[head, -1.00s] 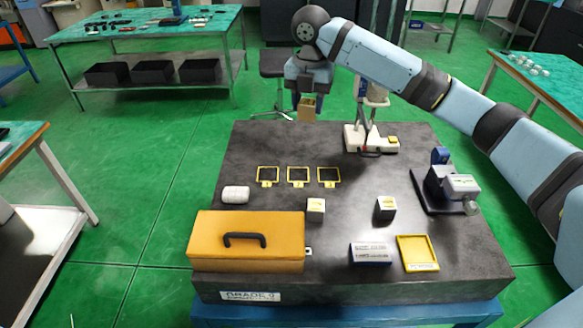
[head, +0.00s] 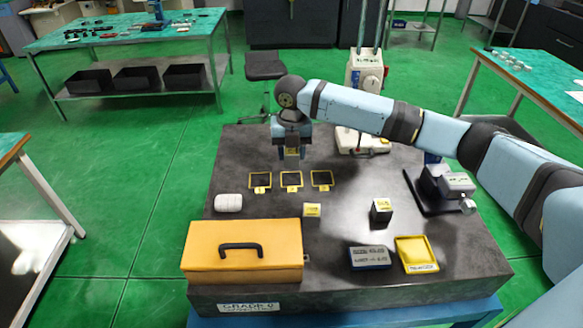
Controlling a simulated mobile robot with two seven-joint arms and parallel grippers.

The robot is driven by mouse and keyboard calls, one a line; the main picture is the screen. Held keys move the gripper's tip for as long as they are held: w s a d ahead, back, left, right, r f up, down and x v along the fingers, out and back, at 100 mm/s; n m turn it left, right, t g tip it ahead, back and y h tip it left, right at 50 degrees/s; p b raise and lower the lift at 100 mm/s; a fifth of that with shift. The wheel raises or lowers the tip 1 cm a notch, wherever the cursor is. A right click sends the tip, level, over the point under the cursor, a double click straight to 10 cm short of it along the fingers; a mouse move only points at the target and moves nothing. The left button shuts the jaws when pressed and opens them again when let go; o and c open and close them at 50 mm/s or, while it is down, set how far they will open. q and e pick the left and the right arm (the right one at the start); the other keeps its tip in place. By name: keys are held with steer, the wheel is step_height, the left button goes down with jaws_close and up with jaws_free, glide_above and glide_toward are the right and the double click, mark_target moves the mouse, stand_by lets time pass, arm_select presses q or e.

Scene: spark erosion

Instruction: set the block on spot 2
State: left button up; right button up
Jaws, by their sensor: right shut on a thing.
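My right gripper (head: 292,153) points down and is shut on a tan-grey block (head: 292,163), partly hidden by the fingers. The block shows just behind the middle of three yellow-framed dark spots, the middle one (head: 291,180) in line with it in the picture. The left spot (head: 260,181) and the right spot (head: 321,179) are empty, and so is the middle one. I cannot tell how far the block is above the dark stone plate (head: 350,215). My left gripper is not in view.
An orange case (head: 243,262), a white roll (head: 228,203), a dark blue box (head: 370,257), a yellow tray (head: 416,254), a clamp device (head: 447,185) and a white-based stand (head: 362,140) also occupy the plate.

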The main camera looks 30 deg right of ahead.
mark_target(291, 179)
steer(key=shift+f, duration=2.85)
steer(key=shift+f, duration=0.1)
steer(key=o, duration=1)
steer(key=shift+f, duration=0.1)
steer(key=shift+r, duration=0.2)
step_height(291, 179, up, 11)
steer(key=shift+r, duration=0.5)
